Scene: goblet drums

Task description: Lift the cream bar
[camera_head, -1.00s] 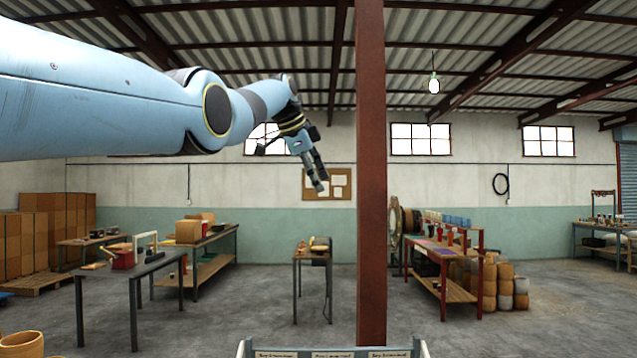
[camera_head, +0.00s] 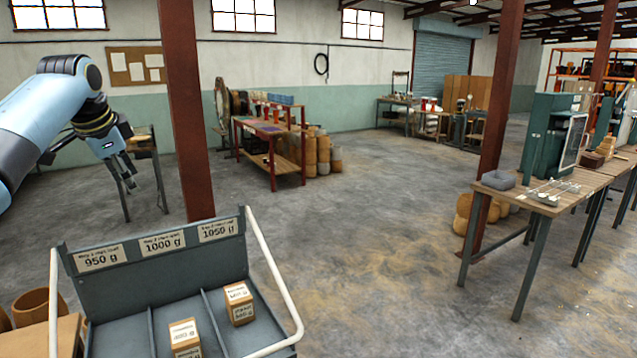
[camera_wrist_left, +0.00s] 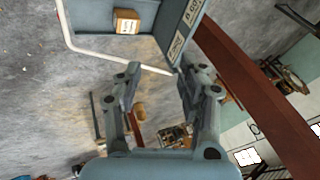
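A cream bar (camera_head: 275,273) runs along the right side of a grey tray with dividers (camera_head: 150,267) in the head view, bending at its front corner. A similar pale bar stands at the tray's left side; the lower picture edge cuts off the front. The bar (camera_wrist_left: 118,60) also shows in the wrist view, beyond the fingertips and partly across the gap between them. My left gripper (camera_head: 126,183) hangs above and behind the tray at left, apart from the bar. In the wrist view its fingers (camera_wrist_left: 158,88) are spread and empty. My right gripper is not in view.
Two small labelled boxes, a left one (camera_head: 185,340) and a right one (camera_head: 239,303), sit in the tray. A red-brown post (camera_head: 187,120) stands behind it. Another post and a workbench (camera_head: 545,205) are at right. The floor between is open.

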